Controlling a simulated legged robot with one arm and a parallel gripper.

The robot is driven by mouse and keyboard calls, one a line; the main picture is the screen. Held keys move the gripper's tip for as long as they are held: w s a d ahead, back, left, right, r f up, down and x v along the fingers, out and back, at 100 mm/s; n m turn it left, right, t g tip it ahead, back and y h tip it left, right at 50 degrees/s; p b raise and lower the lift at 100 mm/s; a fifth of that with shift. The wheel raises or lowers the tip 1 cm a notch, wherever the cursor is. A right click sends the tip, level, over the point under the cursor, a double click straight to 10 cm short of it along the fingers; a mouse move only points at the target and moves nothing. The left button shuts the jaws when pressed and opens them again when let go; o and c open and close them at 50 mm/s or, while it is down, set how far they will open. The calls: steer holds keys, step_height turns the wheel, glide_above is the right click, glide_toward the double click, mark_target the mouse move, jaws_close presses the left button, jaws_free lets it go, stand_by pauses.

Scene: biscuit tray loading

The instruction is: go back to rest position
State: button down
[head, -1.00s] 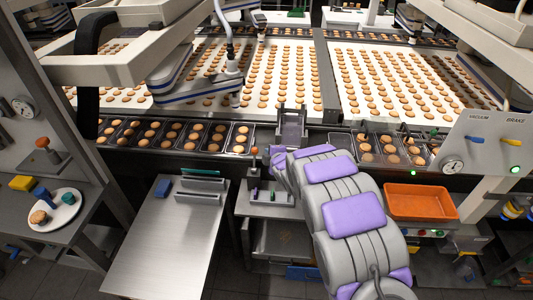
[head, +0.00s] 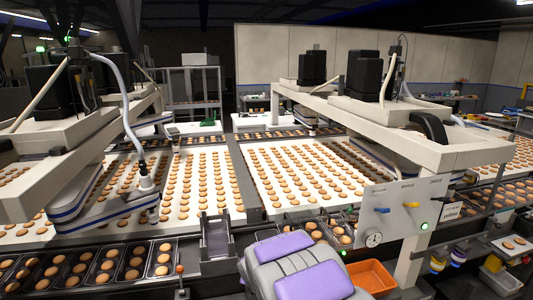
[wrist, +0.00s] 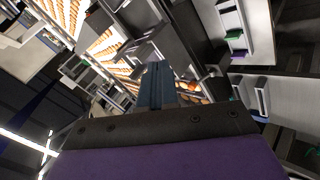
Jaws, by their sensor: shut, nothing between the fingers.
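My gripper (wrist: 157,85) shows in the wrist view as two dark blue-grey fingers pressed together, with nothing between them. The fingers point toward the biscuit line, seen tilted. In the head view my grey and purple arm rises from the bottom middle, and the gripper itself cannot be made out. A grey metal holder (head: 216,238) stands just beyond the arm at the edge of the line.
White conveyor belts (head: 240,190) carry rows of biscuits. Black trays (head: 88,272) with biscuits line the near edge at left. An orange bin (head: 371,276) sits right of my arm. A control panel (head: 405,212) with a gauge and levers stands at right. White gantries overhang the belts.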

steer(key=s+d+r+m+g+h+b, duration=0.1)
steer(key=s+d+r+m+g+h, duration=0.15)
steer(key=s+d+m, duration=0.5)
steer(key=s+d+r+m+g+h+b, duration=0.1)
steer(key=s+d+r+m+g, duration=0.15)
steer(key=s+d, duration=0.95)
steer(key=s+m+g+y+b, duration=0.1)
steer(key=s+m+g, duration=0.4)
steer(key=s, duration=2.4)
steer(key=shift+a+f+m+g, duration=0.2)
steer(key=shift+a+m+g, duration=0.1)
steer(key=shift+m, duration=0.2)
